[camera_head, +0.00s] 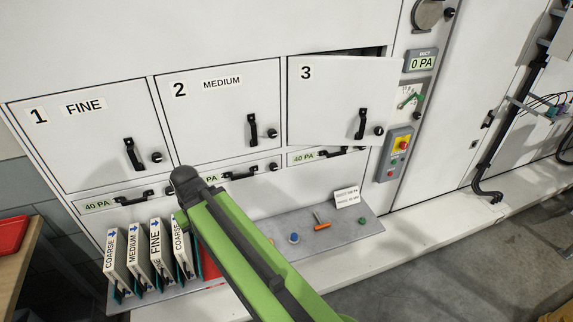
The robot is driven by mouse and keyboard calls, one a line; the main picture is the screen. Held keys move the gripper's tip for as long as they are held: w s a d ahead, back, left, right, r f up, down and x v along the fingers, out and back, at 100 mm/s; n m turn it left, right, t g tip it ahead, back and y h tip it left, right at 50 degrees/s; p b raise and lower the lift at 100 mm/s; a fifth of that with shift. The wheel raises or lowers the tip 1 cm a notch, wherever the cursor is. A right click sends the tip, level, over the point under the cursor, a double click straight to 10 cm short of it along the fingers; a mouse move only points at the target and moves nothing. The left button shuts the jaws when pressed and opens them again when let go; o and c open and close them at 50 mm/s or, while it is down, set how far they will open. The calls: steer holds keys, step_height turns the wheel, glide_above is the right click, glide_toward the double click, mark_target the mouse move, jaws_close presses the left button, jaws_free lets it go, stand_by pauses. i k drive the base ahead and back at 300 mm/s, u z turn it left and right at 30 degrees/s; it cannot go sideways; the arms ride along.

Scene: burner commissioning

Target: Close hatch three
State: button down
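Hatch three (325,100) is a white door marked 3 on the upper right of the white cabinet. It stands ajar: its right edge juts out past the frame, and a dark gap shows along the top right. Its left edge sits at the frame. Its black handle (362,124) is near the right side, with a round black knob (378,131) beside it. My green arm reaches up from the bottom middle to a dark joint left of centre, below hatch two. My gripper does not show.
Hatches one (75,140) and two (215,115) look shut. A shelf (270,235) below holds several labelled filters (155,250), small knobs and an orange-handled tool (320,218). A control box (395,153) with a red button is right of hatch three.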

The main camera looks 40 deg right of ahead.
mark_target(332, 100)
steer(key=u, duration=1.55)
steer(key=k, duration=1.4)
steer(key=z, duration=0.5)
steer(key=i, duration=1)
steer(key=u, duration=0.05)
